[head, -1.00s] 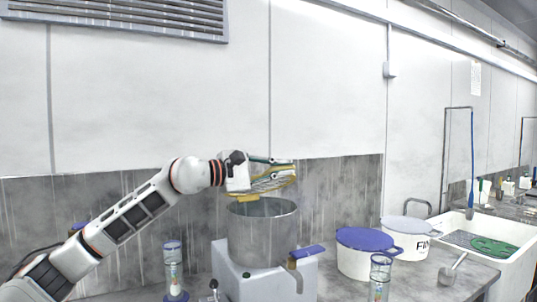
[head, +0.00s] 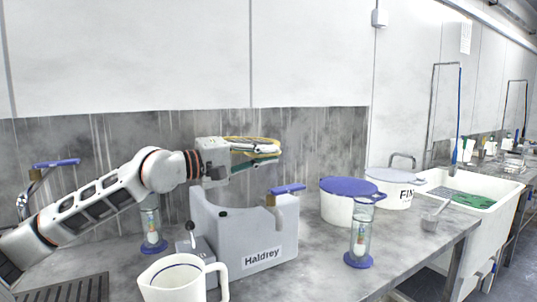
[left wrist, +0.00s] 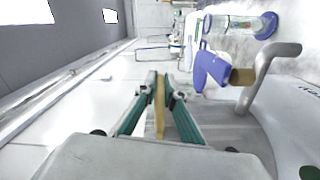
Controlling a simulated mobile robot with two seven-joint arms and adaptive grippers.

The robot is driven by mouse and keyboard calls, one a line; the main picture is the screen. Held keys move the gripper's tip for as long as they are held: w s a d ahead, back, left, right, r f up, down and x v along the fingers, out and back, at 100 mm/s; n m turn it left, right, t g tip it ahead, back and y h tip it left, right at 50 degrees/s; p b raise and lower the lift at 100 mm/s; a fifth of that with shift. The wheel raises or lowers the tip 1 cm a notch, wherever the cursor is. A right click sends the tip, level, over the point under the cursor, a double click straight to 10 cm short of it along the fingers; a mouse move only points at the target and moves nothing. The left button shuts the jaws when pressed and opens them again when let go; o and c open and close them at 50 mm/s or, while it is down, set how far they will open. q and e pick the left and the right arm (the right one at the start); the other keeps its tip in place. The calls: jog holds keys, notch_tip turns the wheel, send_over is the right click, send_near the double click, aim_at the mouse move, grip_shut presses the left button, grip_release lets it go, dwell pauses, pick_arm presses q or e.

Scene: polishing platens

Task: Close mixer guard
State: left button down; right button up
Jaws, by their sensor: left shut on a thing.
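The mixer (head: 265,232) is a pale grey body labelled "Haldrey" on the worktop, with a blue-handled lever (head: 288,189) on its right. The guard (head: 256,139) has a yellow rim and is up above the mixer. My left gripper (head: 256,154) is shut on the guard's yellow rim. In the left wrist view, the yellow edge (left wrist: 160,112) lies between my gripper's green fingers (left wrist: 160,88). The guard's far part and hinge are hidden or too small to tell. The inside of the mixer's bowl cannot be made out. My right gripper is not in view.
A white jug (head: 178,283) stands in front of the mixer. Clear cylinders with blue bases stand left (head: 152,225) and right (head: 360,238) of it. A blue-lidded pot (head: 345,208) and a grey-lidded pot (head: 395,192) stand farther right, before a sink (head: 478,200).

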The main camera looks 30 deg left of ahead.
pick_arm(q)
jog(key=shift+f, duration=0.3)
jog(key=c, duration=2.1)
grip_release()
jog(key=shift+c, duration=0.2)
jog(key=shift+r, duration=0.1)
